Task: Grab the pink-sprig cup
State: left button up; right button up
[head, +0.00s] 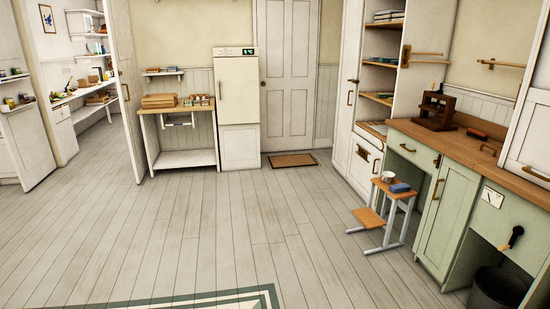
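A small white cup or mug (388,177) stands on the top step of a wooden step stool (397,194) at the right. It is too small here to tell whether it bears a pink sprig. A blue box-like thing (400,188) lies beside it on the same step. Other small items on the far shelves are too small to identify. Neither of my grippers is in view.
Green cabinets (442,210) with a wooden counter (490,158) run along the right, a dark bin (495,292) beneath. A white fridge (237,110), a side table (180,106) and a doormat (293,160) are at the back. The plank floor (220,230) is clear.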

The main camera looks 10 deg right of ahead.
aim_at(387, 178)
jog(key=i+z, duration=0.1)
jog(key=i, duration=0.9)
jog(key=i+j+z, duration=0.15)
jog(key=i, duration=0.8)
jog(key=i+l+z, duration=0.15)
jog(key=i+z, duration=0.3)
jog(key=i, duration=0.65)
jog(key=i+j+z, duration=0.2)
jog(key=i+z, duration=0.25)
jog(key=i, duration=0.65)
